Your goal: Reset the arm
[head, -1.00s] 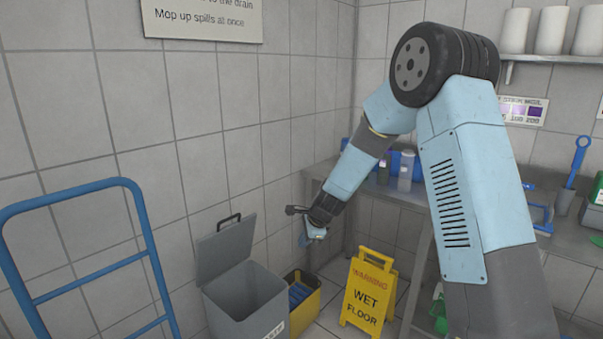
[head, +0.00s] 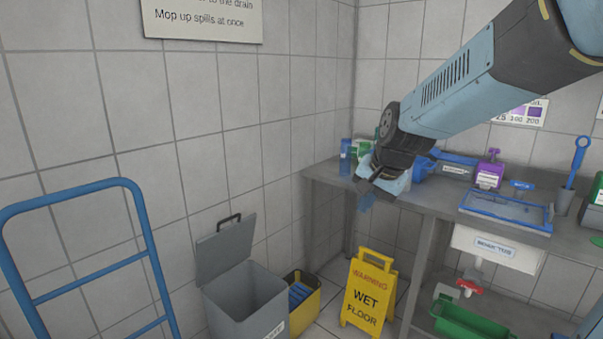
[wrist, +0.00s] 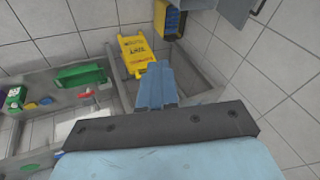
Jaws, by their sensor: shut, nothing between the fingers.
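My arm reaches in from the upper right of the head view. My gripper (head: 366,201) hangs in front of the left end of the metal bench, its blue fingers pointing down. In the wrist view my gripper's fingers (wrist: 157,75) are together, with nothing between them. The fingers appear clear of the bench and the bin, though the exact distance to the bench edge cannot be told.
The metal bench (head: 425,204) carries a blue-framed tray (head: 508,208) and bottles. A yellow wet-floor sign (head: 366,293) stands on the floor. An open grey bin (head: 240,300), a yellow box (head: 308,306) and a blue trolley frame (head: 75,197) stand left.

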